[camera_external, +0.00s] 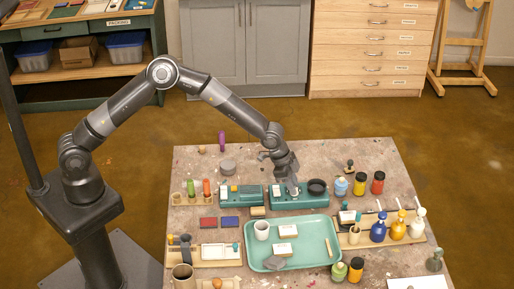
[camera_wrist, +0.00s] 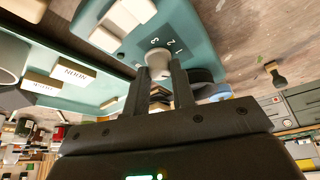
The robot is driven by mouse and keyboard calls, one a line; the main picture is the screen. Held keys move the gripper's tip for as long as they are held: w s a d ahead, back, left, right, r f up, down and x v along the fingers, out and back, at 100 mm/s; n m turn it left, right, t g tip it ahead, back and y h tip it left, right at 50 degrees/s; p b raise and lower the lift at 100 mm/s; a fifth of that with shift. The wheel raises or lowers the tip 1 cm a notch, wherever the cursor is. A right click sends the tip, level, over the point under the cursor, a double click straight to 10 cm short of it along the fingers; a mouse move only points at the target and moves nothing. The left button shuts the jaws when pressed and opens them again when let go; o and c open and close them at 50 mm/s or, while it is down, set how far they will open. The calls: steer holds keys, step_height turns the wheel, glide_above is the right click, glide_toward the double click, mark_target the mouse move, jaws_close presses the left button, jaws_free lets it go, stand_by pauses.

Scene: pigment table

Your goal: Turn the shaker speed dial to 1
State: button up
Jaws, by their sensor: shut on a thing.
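The shaker is a teal box (camera_external: 312,203) with a black round top (camera_external: 317,187), right of centre on the table. My gripper (camera_external: 291,191) reaches down onto it, left of the round top. In the wrist view, the teal body (camera_wrist: 205,48) fills the upper middle. A pale grey dial (camera_wrist: 157,61) sits beside a dark plate with the digits 3 and 2. My gripper (camera_wrist: 159,73) is shut on the dial, one finger on each side. The fingers hide part of the dial, and its pointer and setting cannot be made out.
A similar teal device (camera_external: 250,203) stands close on the left. A teal tray (camera_external: 320,254) with a cup and pale blocks lies in front. Paint jars (camera_external: 359,184) stand to the right. Pump bottles (camera_external: 378,232) stand at the front right.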

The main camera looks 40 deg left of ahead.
steer(key=shift+n, duration=0.3)
jaws_close()
steer(key=n+t, duration=0.1)
steer(key=n, duration=0.1)
steer(key=shift+s+d+n, duration=0.1)
steer(key=shift+s+n, duration=0.05)
steer(key=shift+n, duration=0.15)
steer(key=shift+n+t+y, duration=0.6)
steer(key=shift+n+y, duration=0.3)
steer(key=shift+n, duration=1.4)
steer(key=o, duration=0.9)
jaws_free()
steer(key=shift+o, duration=0.2)
